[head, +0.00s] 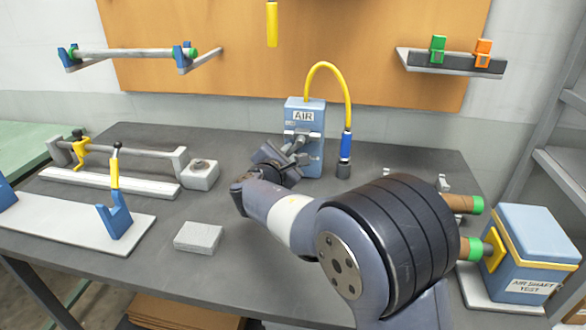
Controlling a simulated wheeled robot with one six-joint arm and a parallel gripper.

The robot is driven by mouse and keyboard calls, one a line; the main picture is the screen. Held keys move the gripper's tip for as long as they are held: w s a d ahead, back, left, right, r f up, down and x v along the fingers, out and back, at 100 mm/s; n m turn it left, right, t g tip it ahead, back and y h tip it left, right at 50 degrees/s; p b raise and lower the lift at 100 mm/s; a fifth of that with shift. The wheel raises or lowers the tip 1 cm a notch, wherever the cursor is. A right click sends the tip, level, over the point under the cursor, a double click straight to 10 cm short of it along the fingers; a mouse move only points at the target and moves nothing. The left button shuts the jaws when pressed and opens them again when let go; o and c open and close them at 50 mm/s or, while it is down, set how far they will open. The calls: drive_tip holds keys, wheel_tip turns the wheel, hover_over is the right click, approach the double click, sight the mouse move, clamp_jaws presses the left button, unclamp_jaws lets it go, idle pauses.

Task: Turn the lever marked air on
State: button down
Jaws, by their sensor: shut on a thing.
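The blue box marked AIR (313,110) stands upright at the back middle of the dark table. Its lever (300,132) is grey and sits on the front face under the label. My gripper (291,145) is at the box front, shut on the lever. My gripper and wrist hide part of the lever, so its exact angle is hard to tell. A yellow hose (335,70) arches from the top of the box down to a blue fitting (347,146) on its right.
The blue AIR SHAFT TEST box (540,250) stands at the right, with green-ended brown rolls beside it. A fixture with a yellow clamp (80,150) and a blue stand with a yellow handle (115,215) are at the left. A grey block (198,237) lies at the front.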

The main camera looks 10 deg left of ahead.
drive_tip(key=m+b, duration=0.2)
drive_tip(key=a+r+m+y+b, duration=0.1)
drive_tip(key=m+b, duration=0.1)
drive_tip(key=b, duration=0.1)
drive_tip(key=shift+a+r+m+g+b, duration=0.1)
drive_tip(key=shift+m+g+b, duration=0.2)
drive_tip(key=shift+m, duration=0.1)
drive_tip(key=shift+a+r+m+y+b, duration=0.1)
drive_tip(key=shift+r+m+y+b, duration=0.3)
drive_tip(key=shift+m+b, duration=0.5)
drive_tip(key=shift+a+r+m+y+b, duration=0.1)
drive_tip(key=shift+r+m+y+b, duration=0.1)
drive_tip(key=shift+r+m+b, duration=0.55)
drive_tip(key=shift+f+m, duration=0.1)
drive_tip(key=shift+m, duration=0.25)
drive_tip(key=c, duration=1.6)
unclamp_jaws()
drive_tip(key=shift+s, duration=0.1)
drive_tip(key=s+r, duration=0.2)
drive_tip(key=s, duration=0.8)
drive_tip(key=shift+s+d+b, duration=0.25)
drive_tip(key=shift+d+b, duration=0.1)
drive_tip(key=shift+b, duration=0.05)
